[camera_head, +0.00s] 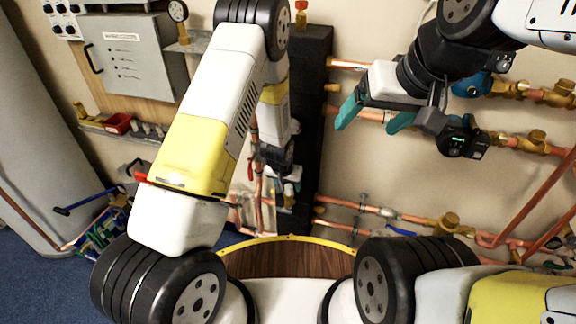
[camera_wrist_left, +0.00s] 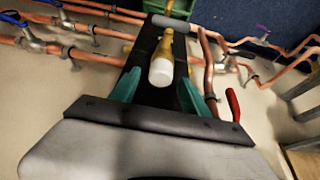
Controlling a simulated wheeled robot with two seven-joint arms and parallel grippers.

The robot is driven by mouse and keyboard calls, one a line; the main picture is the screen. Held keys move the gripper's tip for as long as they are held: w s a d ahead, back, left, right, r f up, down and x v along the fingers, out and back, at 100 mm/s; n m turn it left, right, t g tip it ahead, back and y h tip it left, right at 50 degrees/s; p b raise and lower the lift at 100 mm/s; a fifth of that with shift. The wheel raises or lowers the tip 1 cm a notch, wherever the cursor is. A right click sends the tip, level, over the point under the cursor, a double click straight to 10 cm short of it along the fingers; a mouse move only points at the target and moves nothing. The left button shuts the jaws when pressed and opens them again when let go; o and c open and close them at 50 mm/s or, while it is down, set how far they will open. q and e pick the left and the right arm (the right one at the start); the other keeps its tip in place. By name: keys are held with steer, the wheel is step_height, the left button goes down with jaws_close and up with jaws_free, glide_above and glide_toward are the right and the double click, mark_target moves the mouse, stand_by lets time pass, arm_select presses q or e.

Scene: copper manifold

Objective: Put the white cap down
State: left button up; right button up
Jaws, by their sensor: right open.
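The white cap (camera_wrist_left: 161,72) shows in the left wrist view at the near end of a brass fitting (camera_wrist_left: 166,45), in front of a black upright panel. My left gripper (camera_wrist_left: 160,88) has its two teal fingers spread on either side of the cap, with clear gaps to both. I cannot tell whether the cap is fixed to the brass or only in line with it. In the head view, my left arm and wrist largely hide this area. My right gripper (camera_head: 374,118) is open and empty in front of the wall at the upper right.
Copper pipes (camera_head: 352,209) with brass valves run along the wall, close to both grippers. A black panel (camera_head: 308,120) stands behind my left wrist. A grey electrical box (camera_head: 135,60) and a small shelf with a red bin (camera_head: 117,124) are at the left. A round wooden top (camera_head: 290,262) is below.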

arm_select(q)
steer(key=shift+r, duration=0.3)
steer(key=s+a+r+n, duration=0.1)
steer(key=s+a+r, duration=0.25)
steer(key=r, duration=0.65)
steer(key=s+a+r+t, duration=0.15)
steer(key=s+r, duration=0.25)
steer(key=r, duration=0.7)
steer(key=s+a+r+n+g, duration=0.1)
steer(key=s+a+r, duration=0.25)
steer(key=r, duration=0.65)
steer(key=s+a+r, duration=0.2)
steer(key=s+r, duration=0.3)
steer(key=s, duration=0.2)
steer(key=s+a+r+n+t, duration=0.1)
steer(key=s+a+r, duration=0.2)
steer(key=s+r, duration=0.2)
steer(key=shift+s+a+r+h, duration=0.2)
steer(key=shift+s+a+h, duration=0.2)
steer(key=shift+s, duration=1.3)
steer(key=shift+t, duration=0.25)
